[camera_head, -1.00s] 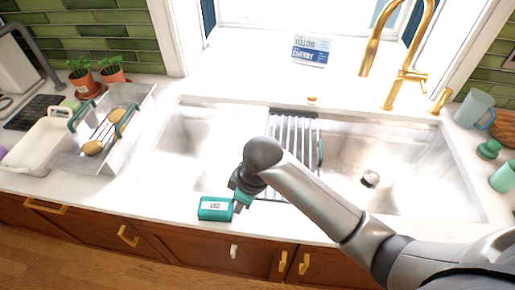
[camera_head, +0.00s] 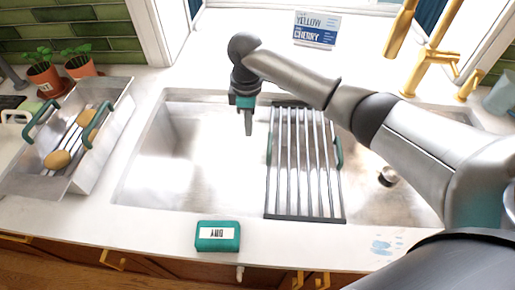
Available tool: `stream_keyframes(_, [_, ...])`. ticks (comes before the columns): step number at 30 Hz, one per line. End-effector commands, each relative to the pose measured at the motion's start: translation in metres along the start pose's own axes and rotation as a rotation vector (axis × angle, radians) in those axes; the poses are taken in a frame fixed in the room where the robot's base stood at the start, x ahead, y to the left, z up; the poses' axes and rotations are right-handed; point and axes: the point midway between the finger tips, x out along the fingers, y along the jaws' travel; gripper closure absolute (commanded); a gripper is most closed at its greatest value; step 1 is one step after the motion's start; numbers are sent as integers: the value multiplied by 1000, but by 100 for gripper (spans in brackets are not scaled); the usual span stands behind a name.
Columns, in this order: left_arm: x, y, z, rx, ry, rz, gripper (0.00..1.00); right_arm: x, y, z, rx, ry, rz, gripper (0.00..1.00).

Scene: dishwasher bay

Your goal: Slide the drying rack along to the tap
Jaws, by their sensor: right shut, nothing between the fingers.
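The drying rack (camera_head: 305,214), dark-framed with metal bars and green side handles, lies across the sink (camera_head: 150,195) from back to front, right of the sink's middle. The gold tap (camera_head: 437,53) stands behind the sink at the right. My right gripper (camera_head: 248,131) hangs pointing down over the sink, just left of the rack's back part and its left handle (camera_head: 269,147). It is shut and empty, and looks apart from the rack, though the exact gap is hard to judge. My right arm crosses in front of the counter between rack and tap. My left gripper is not in view.
A green box with a white label (camera_head: 218,236) sits on the front counter. A metal tray (camera_head: 62,182) with green handles and potatoes stands at the left, near two potted plants (camera_head: 44,75). A sign (camera_head: 316,29) stands at the back. The sink's left part is clear.

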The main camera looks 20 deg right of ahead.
Motion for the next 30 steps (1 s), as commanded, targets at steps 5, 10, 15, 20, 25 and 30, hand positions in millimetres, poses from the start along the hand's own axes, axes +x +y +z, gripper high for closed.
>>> stream_keyframes(5, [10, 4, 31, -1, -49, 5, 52, 14, 0, 0, 1, 0, 1, 100])
stream_keyframes(10, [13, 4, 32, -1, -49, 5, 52, 32, 0, 0, 1, -2, 0, 100])
stream_keyframes(15, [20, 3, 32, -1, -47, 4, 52, 68, 0, 0, 2, -2, -2, 100])
stream_keyframes(20, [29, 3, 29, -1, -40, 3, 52, 104, 0, 0, 2, -2, -1, 100])
stream_keyframes(25, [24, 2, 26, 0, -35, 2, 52, 110, 1, 19, 2, -2, 3, 100])
stream_keyframes(30, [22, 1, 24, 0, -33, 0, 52, 110, 0, 34, 0, 0, 2, 100])
